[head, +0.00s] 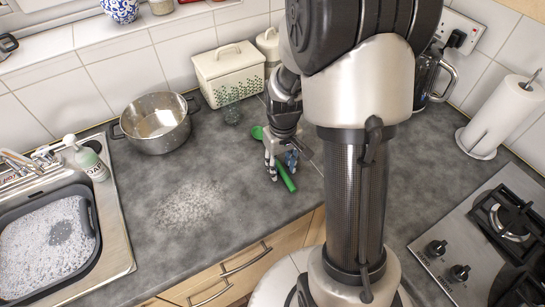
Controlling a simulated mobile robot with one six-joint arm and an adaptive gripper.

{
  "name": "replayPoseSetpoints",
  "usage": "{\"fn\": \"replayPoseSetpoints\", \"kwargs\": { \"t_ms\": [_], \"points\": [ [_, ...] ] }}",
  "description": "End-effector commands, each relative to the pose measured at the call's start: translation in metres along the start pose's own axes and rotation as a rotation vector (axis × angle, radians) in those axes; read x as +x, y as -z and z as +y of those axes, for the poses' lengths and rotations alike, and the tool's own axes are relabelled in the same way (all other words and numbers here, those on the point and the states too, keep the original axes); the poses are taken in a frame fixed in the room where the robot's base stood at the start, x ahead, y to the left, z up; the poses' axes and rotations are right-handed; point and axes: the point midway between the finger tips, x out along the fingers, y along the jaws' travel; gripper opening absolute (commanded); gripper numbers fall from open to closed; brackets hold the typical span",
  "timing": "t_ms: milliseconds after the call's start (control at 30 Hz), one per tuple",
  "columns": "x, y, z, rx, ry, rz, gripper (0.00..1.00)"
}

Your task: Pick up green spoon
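The green spoon (286,178) lies slantwise at the middle of the grey counter, its rounded end (257,132) toward the back left and its handle toward the front right. My gripper (281,163) points down over the spoon. Its two fingertips show apart, one on the left and one on the right, with the spoon passing between them. My gripper hides the middle of the spoon. I cannot tell whether either fingertip touches it.
A steel pot (157,124) stands to the left, with a cream bread bin (229,72) and a glass (232,113) behind. A soapy sink basin (88,222) is far left. A paper towel roll (502,112) and gas hob (470,245) are right. The front-middle counter holds only a pale patch (190,205).

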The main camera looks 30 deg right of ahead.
Motion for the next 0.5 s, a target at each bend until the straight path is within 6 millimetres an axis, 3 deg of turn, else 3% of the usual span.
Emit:
{"fn": "replayPoseSetpoints", "kwargs": {
  "t_ms": [67, 500],
  "points": [
    [-0.0011, 0.0001, 0.0000, 0.000, 0.000, 0.000, 0.38],
    [-0.0012, 0.0000, 0.0000, 0.000, 0.000, 0.000, 0.09]
  ]
}}
